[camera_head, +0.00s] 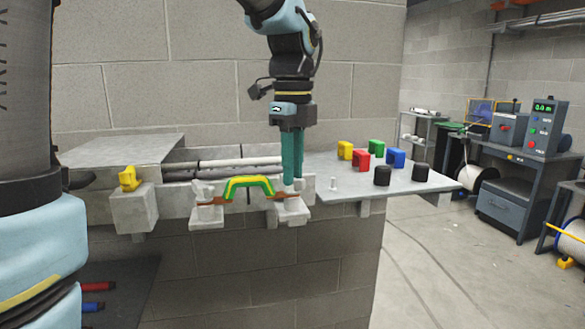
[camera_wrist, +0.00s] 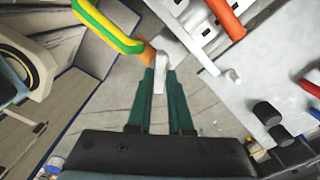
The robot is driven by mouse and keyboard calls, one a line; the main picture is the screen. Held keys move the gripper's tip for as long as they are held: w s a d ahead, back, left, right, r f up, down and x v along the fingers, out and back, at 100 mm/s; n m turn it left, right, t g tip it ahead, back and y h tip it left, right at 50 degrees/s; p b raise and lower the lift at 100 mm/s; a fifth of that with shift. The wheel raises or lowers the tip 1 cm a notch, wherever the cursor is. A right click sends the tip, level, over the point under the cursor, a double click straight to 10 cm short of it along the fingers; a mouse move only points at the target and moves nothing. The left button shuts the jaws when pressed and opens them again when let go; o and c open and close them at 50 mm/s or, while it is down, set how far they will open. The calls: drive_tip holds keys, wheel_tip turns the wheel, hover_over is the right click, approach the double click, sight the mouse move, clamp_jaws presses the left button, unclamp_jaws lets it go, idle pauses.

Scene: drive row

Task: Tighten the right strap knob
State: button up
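A yellow-and-green arched piece (camera_head: 248,184) sits over an orange-brown strap (camera_head: 240,200) on the front of the grey wall ledge. The arched piece also shows in the wrist view (camera_wrist: 108,27), with the strap's orange end (camera_wrist: 147,54). A pale grey left knob (camera_head: 206,192) stands at the strap's left end. My gripper (camera_head: 293,187) points straight down at the strap's right end.
A grey shelf (camera_head: 330,200) at the right holds yellow, red, green and blue blocks, black cylinders (camera_head: 420,172) and a small white peg (camera_head: 333,183). A yellow part (camera_head: 128,179) sits on a block at the left. Open floor lies beyond the shelf.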

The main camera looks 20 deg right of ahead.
drive_tip(key=o, duration=0.4)
drive_tip(key=shift+r, duration=0.1)
wheel_tip(320, 180, up, 11)
drive_tip(key=shift+f+b, duration=0.2)
drive_tip(key=shift+b, duration=0.5)
drive_tip(key=shift+s, duration=0.1)
